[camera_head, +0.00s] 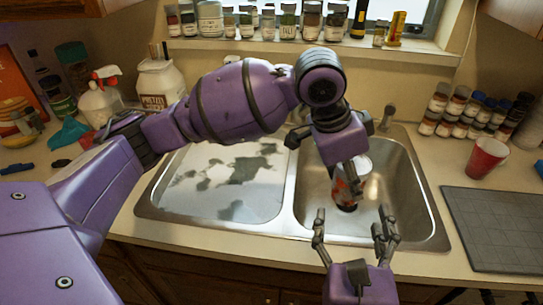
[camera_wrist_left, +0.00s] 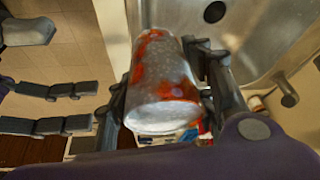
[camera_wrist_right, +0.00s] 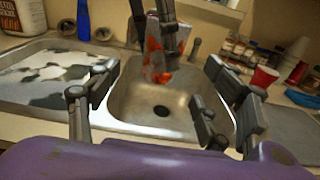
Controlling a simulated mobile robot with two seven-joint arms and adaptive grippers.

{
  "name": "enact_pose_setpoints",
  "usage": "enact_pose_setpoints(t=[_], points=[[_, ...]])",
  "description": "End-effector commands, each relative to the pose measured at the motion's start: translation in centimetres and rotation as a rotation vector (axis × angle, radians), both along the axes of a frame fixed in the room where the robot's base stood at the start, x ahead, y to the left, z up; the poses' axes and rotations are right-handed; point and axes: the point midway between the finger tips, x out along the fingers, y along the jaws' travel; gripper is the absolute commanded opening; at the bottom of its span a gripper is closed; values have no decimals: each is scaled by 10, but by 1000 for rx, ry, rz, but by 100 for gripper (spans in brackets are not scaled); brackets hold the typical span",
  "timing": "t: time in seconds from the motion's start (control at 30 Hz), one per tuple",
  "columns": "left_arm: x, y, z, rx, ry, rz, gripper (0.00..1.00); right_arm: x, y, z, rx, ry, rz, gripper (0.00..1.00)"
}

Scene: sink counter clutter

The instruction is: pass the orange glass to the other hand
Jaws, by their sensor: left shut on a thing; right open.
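The orange glass (camera_head: 347,190) is a clear tumbler with orange-red patches. It hangs over the right sink basin, held roughly upright in the head view. My left gripper (camera_head: 350,176) is shut on it; the left wrist view shows the glass (camera_wrist_left: 162,85) between the two fingers. My right gripper (camera_head: 354,222) is open and empty, below and in front of the glass, its fingers pointing toward it. In the right wrist view the glass (camera_wrist_right: 155,60) shows ahead, between and beyond my open fingers, partly hidden by my left gripper.
The double sink (camera_head: 290,215) lies below, its left basin holding a patchy grey-white surface. A red cup (camera_head: 486,158) and a dark grey mat (camera_head: 497,225) are on the right counter. Spice jars (camera_head: 460,108) stand behind them. Bottles and a white jug (camera_head: 160,82) crowd the left counter.

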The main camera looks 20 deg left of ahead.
Motion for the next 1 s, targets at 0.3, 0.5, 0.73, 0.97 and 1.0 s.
enact_pose_setpoints(t=[0.3, 0.5, 0.73, 0.97, 1.0], points=[[0, 0, 2, -1, -3, -1, 12, 60, 15, -2, 3, 0, 0, 73], [0, 0, 2, -1, -3, -1, 12, 80, 20, -4, 2, 0, 0, 73], [0, 0, 2, -1, -3, -1, 12, 86, 21, -5, 3, 2, 0, 73], [0, 0, 2, -1, -3, -1, 12, 86, 21, -5, 3, 2, 0, 64], [0, 0, 2, -1, -3, -1, 12, 86, 21, -5, 3, 2, 0, 58]])
